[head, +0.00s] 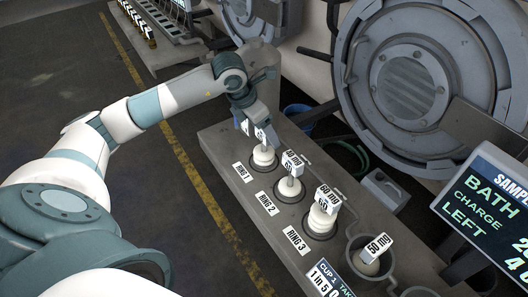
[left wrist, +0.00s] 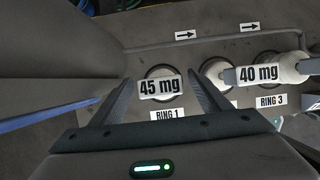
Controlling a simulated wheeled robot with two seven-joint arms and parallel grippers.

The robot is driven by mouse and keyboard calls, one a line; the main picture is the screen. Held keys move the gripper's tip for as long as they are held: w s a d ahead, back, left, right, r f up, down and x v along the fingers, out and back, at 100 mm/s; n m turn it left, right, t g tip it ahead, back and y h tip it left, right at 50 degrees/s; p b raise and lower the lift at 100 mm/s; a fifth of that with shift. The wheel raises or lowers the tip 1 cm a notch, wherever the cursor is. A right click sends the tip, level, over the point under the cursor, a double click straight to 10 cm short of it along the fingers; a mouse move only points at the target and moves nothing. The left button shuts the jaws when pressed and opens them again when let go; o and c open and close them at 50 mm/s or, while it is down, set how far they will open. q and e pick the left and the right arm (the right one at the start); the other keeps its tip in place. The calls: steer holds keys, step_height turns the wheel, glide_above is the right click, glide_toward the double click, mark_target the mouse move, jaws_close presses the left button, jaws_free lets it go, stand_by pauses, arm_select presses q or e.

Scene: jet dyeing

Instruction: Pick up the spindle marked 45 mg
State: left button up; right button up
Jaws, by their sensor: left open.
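The spindle marked 45 mg (left wrist: 159,87) stands at Ring 1, its tag facing the left wrist camera between my finger ends. In the head view the Ring 1 spindle (head: 263,157) is a white stacked piece, its tag partly hidden by my gripper. My left gripper (head: 250,128) is above it, pointing down; its two fingers are apart on either side of the tag in the left wrist view (left wrist: 160,79). I cannot tell whether they touch it. My right gripper is not in view.
A spindle marked 40 mg (left wrist: 258,74) stands at Ring 2, close beside. A 60 mg spindle (head: 323,220) is at Ring 3 and a 50 mg one (head: 370,262) in a cup. The grey bench (head: 231,150) holds them; a large round machine door (head: 405,85) is behind.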

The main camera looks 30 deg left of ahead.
arm_select(q)
jaws_close()
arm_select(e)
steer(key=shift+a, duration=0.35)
arm_select(q)
steer(key=shift+r, duration=0.15)
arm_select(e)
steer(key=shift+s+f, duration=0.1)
